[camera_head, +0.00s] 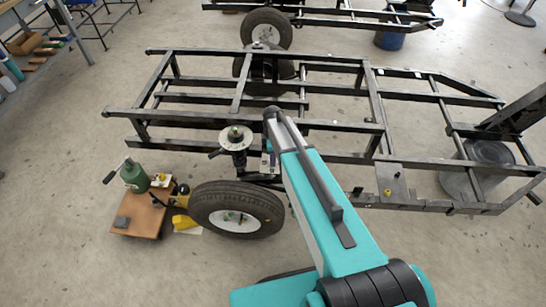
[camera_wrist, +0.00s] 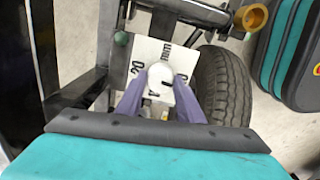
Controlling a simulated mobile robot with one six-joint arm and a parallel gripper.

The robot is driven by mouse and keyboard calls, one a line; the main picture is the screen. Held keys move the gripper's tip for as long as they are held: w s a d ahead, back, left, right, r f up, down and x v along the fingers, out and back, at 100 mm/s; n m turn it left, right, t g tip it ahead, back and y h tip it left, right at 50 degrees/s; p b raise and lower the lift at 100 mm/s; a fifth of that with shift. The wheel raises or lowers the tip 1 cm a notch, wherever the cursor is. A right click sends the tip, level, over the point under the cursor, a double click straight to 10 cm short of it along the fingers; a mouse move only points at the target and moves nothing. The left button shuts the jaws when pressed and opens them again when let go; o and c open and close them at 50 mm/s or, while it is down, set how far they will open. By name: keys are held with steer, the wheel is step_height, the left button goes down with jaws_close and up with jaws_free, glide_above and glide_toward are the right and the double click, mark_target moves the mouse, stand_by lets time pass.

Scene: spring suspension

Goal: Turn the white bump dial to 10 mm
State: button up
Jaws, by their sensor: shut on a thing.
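The white bump dial (camera_wrist: 160,73) is a round white knob in the middle of the wrist view. It sits on a white scale plate (camera_wrist: 148,47) with black print: "20" at left, "mm" near the top and what looks like "0" at right. My gripper (camera_wrist: 159,90) has its two purple fingers on either side of the knob and is shut on it. A short dark mark shows on the knob's near side, but I cannot tell which value it indicates.
A tyre (camera_wrist: 221,85) stands close to the right of the plate; it also shows in the head view (camera_head: 238,209). A black frame (camera_head: 375,110) spreads behind and right.

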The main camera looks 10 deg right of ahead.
steer(key=shift+s+n, duration=0.15)
steer(key=shift+n, duration=0.35)
steer(key=o, duration=1.1)
step_height(320, 180, up, 14)
steer(key=shift+f, duration=0.1)
stand_by(0.8)
